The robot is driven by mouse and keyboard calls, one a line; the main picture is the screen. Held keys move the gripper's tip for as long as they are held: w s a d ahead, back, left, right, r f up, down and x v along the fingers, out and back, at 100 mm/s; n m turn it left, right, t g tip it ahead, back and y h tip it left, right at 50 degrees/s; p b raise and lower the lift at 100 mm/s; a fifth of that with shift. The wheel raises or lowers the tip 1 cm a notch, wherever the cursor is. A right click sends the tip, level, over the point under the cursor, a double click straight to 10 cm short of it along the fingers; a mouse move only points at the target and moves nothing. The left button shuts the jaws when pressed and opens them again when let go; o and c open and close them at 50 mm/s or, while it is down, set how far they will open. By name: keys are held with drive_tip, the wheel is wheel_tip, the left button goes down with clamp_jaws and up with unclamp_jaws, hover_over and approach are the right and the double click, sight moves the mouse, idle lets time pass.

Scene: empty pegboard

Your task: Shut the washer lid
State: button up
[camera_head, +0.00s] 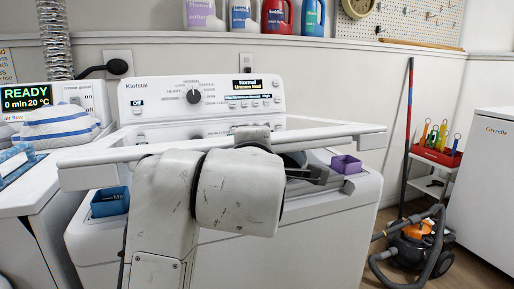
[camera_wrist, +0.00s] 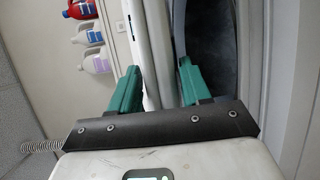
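The white washer (camera_head: 330,235) stands in the middle of the head view, its control panel (camera_head: 215,98) at the back. Its white lid (camera_head: 110,160) is partly raised and shows nearly edge-on as a long slab across the washer. My arm covers the lid's middle. My gripper (camera_wrist: 158,68) has its two green fingers apart. In the wrist view the lid's edge (camera_wrist: 148,50) lies between the fingers, with a gap on the right finger's side. The dark drum opening (camera_wrist: 210,40) shows to the right. In the head view the gripper is mostly hidden behind my arm.
A blue box (camera_head: 110,203) and a purple box (camera_head: 346,164) sit on the washer top at left and right. A second machine with folded cloth (camera_head: 55,128) stands left. A vacuum cleaner (camera_head: 412,245) is on the floor at right. Detergent bottles (camera_head: 277,15) line the shelf.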

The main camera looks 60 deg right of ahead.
drive_tip(key=shift+o, duration=1.1)
drive_tip(key=p+v, duration=0.2)
drive_tip(key=v, duration=0.8)
drive_tip(key=shift+s+a, duration=0.2)
drive_tip(key=shift+a, duration=0.1)
